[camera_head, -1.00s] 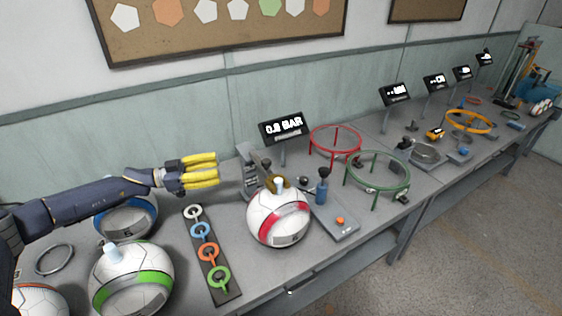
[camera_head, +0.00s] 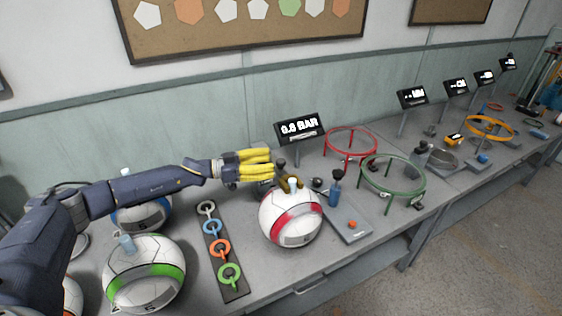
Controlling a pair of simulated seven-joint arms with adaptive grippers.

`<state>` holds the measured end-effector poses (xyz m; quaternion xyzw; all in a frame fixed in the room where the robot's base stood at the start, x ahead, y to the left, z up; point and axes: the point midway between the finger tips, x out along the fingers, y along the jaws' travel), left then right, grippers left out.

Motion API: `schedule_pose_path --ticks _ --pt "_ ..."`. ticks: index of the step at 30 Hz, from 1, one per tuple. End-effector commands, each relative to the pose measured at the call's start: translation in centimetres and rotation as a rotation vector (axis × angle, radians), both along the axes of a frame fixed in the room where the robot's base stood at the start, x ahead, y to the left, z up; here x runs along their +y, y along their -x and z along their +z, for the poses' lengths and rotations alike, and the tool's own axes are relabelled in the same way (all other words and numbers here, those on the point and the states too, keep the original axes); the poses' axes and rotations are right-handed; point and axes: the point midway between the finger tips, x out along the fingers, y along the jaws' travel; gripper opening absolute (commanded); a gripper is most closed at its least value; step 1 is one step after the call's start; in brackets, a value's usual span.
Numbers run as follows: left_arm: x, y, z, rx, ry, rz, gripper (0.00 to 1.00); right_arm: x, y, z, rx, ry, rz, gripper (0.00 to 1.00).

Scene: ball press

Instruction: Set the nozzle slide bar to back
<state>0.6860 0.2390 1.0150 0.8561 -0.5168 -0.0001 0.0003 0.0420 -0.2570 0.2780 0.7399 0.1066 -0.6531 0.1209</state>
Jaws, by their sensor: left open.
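My left gripper (camera_head: 262,165), with yellow fingers, reaches in from the left above the bench. It is open, with its fingertips pointing right at the upper left of the inflation station. The station's base plate (camera_head: 352,222) carries a blue cylinder with a dark knob (camera_head: 334,190) and an orange button (camera_head: 352,225). The gripper hides much of the station's left side, and I cannot tell which part is the nozzle slide bar. My right gripper is out of view.
A display (camera_head: 300,129) reading about 0.8 BAR stands behind the station. A red ring stand (camera_head: 351,141) and a green ring stand (camera_head: 393,174) are to the right. A dark strip with coloured rings (camera_head: 237,289) and a green-banded ball (camera_head: 144,272) lie at left.

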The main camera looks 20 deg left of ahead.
Motion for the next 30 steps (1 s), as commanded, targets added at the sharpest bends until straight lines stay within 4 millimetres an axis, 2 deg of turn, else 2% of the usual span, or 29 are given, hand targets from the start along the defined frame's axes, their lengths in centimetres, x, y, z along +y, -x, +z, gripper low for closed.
schedule_pose_path --ticks 3,10,25,30 --pt "-1.5 -0.8 0.1 0.000 0.001 -0.001 0.52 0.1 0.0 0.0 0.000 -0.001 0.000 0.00" --pt "-3.2 -1.7 0.0 -0.001 0.000 -0.001 0.52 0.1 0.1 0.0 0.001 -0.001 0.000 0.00" --pt "-3.8 -2.0 0.0 -0.001 0.000 0.000 0.51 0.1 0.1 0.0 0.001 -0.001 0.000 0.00" --pt "-3.7 -2.0 0.0 -0.001 0.000 0.000 0.32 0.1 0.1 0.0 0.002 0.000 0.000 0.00"
